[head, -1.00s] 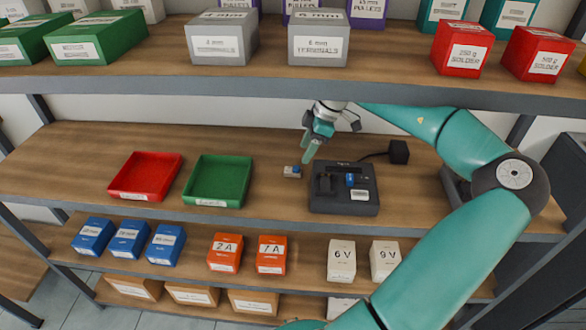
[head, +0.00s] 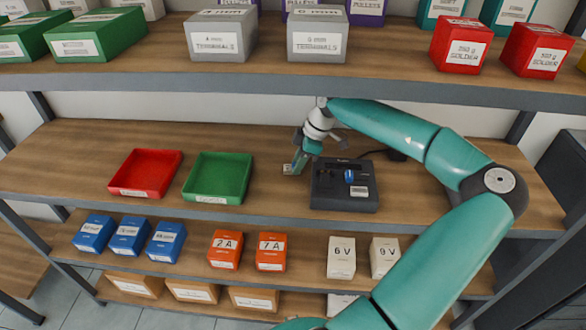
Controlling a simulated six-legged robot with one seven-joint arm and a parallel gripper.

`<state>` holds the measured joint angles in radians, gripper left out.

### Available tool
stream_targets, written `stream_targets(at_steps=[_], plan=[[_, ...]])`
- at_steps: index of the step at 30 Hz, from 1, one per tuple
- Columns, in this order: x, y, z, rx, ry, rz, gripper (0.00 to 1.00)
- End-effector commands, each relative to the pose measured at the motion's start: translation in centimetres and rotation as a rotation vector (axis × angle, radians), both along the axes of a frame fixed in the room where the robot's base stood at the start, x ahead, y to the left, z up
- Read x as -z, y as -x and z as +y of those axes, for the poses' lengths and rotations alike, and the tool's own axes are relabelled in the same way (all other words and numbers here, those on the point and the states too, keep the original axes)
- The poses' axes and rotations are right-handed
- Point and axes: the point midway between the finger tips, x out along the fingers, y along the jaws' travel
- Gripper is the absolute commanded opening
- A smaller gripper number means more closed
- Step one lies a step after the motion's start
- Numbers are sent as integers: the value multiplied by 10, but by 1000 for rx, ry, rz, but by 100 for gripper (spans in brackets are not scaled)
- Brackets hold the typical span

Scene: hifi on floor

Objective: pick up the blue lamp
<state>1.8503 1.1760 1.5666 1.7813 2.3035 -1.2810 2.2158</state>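A small pale block (head: 288,169) lies on the middle shelf, right of the green tray; my gripper largely hides it, including its blue part. My gripper (head: 296,164) points down at this block, its teal fingers over or beside it. I cannot tell whether the fingers touch it or are closed on it. A dark grey device (head: 325,199) stands just right of my gripper. A blue round part (head: 349,176) sits on top of the device. I cannot tell for sure which blue part is the lamp.
A red tray (head: 117,190) and an empty green tray (head: 190,196) stand to the left. Blue, orange and white boxes stand on the shelf below. The shelf between green tray and device is narrow.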

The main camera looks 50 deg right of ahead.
Motion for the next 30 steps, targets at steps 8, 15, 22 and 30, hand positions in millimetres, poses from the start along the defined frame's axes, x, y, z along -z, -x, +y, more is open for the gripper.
stream_targets(at_steps=[8,15,22,30], plan=[[0,0,0,0,0,0,1],[-1,-1,0,-1,0,0,1],[-3,-6,0,-2,0,2,1],[-11,-16,1,-6,0,2,1]])
